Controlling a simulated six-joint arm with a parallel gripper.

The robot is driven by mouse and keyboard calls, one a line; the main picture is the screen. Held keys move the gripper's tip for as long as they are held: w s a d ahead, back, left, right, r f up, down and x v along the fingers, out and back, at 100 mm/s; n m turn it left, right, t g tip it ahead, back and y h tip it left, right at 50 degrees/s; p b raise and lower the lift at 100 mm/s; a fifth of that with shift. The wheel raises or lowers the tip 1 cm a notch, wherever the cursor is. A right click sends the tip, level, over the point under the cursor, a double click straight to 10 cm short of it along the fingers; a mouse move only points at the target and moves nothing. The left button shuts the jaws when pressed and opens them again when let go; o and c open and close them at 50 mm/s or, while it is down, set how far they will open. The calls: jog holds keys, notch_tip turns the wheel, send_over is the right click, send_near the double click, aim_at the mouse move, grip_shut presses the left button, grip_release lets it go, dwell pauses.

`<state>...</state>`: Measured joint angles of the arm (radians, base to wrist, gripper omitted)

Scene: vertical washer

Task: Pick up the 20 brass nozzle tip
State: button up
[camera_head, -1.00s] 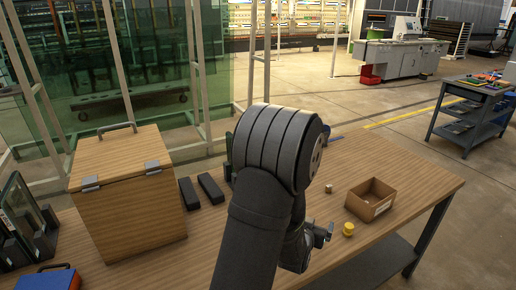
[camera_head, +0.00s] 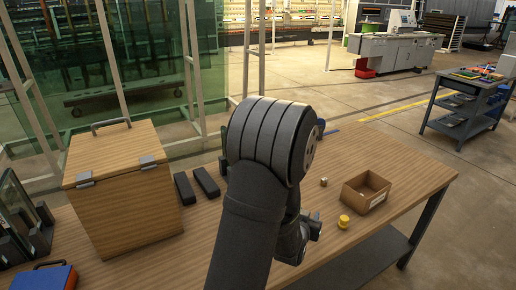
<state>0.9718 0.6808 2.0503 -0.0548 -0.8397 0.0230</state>
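A small tan, metallic-looking cylinder (camera_head: 323,182) stands on the wooden table, left of the open box. It may be the brass nozzle tip, but it is too small to be sure. A yellow round piece (camera_head: 344,221) sits nearer the front edge, below the box in the picture. My gripper (camera_head: 316,226) is low over the table, just left of the yellow piece and nearer the front than the tan cylinder. It appears apart from both. My own arm hides much of the gripper, and its finger opening cannot be made out.
An open cardboard box (camera_head: 377,199) stands right of the small pieces. A hinged wooden box (camera_head: 120,195), two black blocks (camera_head: 196,186) and a blue-and-orange case (camera_head: 44,277) are at the left. The table (camera_head: 400,160) is clear behind the cardboard box.

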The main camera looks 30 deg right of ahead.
jog(key=m+g+y, duration=0.5)
jog(key=m+g, duration=0.3)
jog(key=m, duration=0.1)
send_near(325, 179)
jog(key=x, duration=0.3)
jog(key=shift+s+d, duration=0.2)
jog(key=shift+s, duration=0.15)
jog(key=shift+w+a+x, duration=0.15)
jog(key=shift+x, duration=0.85)
jog(key=shift+w+a+x, duration=0.1)
jog(key=shift+w+x, duration=0.1)
jog(key=shift+x, duration=1.55)
grip_shut()
